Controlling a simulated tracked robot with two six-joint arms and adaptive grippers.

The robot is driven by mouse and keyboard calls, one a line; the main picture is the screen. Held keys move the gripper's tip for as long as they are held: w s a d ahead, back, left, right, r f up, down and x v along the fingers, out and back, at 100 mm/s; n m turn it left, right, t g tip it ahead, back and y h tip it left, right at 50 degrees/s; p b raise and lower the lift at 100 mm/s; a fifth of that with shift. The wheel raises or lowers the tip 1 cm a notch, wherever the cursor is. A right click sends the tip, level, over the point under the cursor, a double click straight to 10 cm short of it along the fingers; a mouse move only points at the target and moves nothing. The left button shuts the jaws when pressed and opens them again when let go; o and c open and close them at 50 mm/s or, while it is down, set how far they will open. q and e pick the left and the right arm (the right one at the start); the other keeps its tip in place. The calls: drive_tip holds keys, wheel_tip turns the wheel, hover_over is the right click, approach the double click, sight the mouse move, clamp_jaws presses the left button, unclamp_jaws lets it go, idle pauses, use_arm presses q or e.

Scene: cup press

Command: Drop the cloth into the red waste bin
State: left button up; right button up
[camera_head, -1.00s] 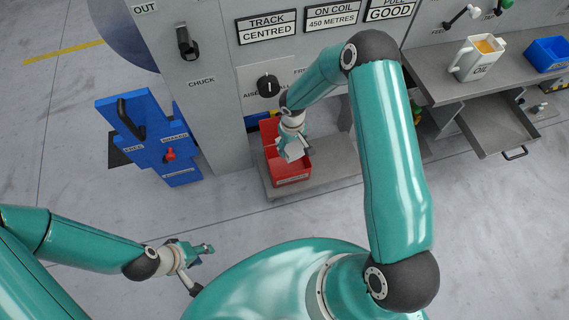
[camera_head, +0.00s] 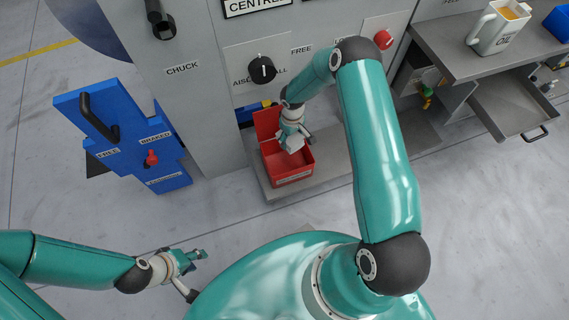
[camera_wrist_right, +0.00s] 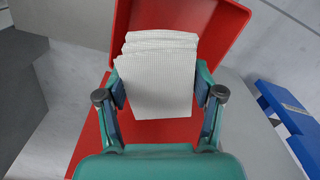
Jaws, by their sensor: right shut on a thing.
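The red waste bin (camera_head: 290,175) stands on a low grey shelf with its lid up at the back. It also fills much of the right wrist view (camera_wrist_right: 230,30). My right gripper (camera_head: 293,142) is over the bin. It is shut on the white folded cloth (camera_wrist_right: 160,75), which hangs between its two fingers and hides part of the bin. In the head view the cloth (camera_head: 292,146) shows as a small white patch over the bin's opening. My left gripper (camera_head: 195,258) is low at the left, away from the bin. Its fingers are too small to judge.
A blue panel with a black handle (camera_head: 115,135) stands left of the bin. The grey machine front with a black knob (camera_head: 262,68) rises behind it. An oil jug (camera_head: 497,28) stands on a bench at the upper right, above an open drawer (camera_head: 515,105).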

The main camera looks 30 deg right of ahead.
drive_tip(key=shift+f, duration=0.85)
drive_tip(key=o, duration=1.2)
wheel_tip(320, 180, up, 12)
drive_tip(key=shift+a, duration=0.1)
